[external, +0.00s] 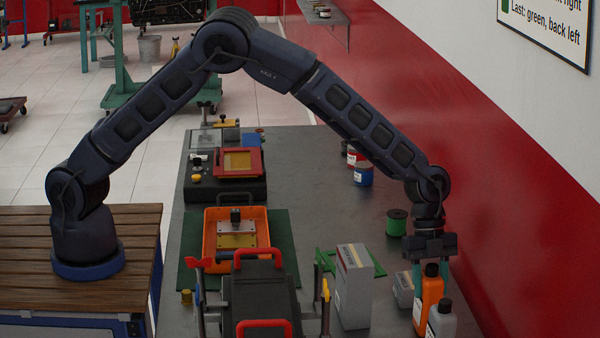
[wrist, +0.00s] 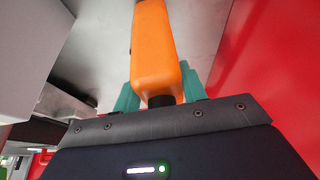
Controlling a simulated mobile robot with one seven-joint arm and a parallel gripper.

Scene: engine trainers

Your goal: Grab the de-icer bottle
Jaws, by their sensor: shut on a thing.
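An orange bottle (external: 428,299) with a black cap stands upright on the grey bench at the right. My gripper (external: 432,268) points down over it, with its teal fingers on either side of its upper part. In the wrist view the orange bottle (wrist: 155,50) lies between the two teal fingers (wrist: 160,94), its cap toward the palm. The gripper is shut on it. A grey bottle (external: 441,322) with a black cap stands just in front of it. No label is readable, so I cannot tell which bottle is de-icer.
A tall grey box (external: 353,288) and a smaller box (external: 403,289) stand left of the bottles. A green spool (external: 397,222) and a blue can (external: 363,174) are farther back. The red wall (external: 480,200) is close on the right. The bench middle (external: 320,220) is clear.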

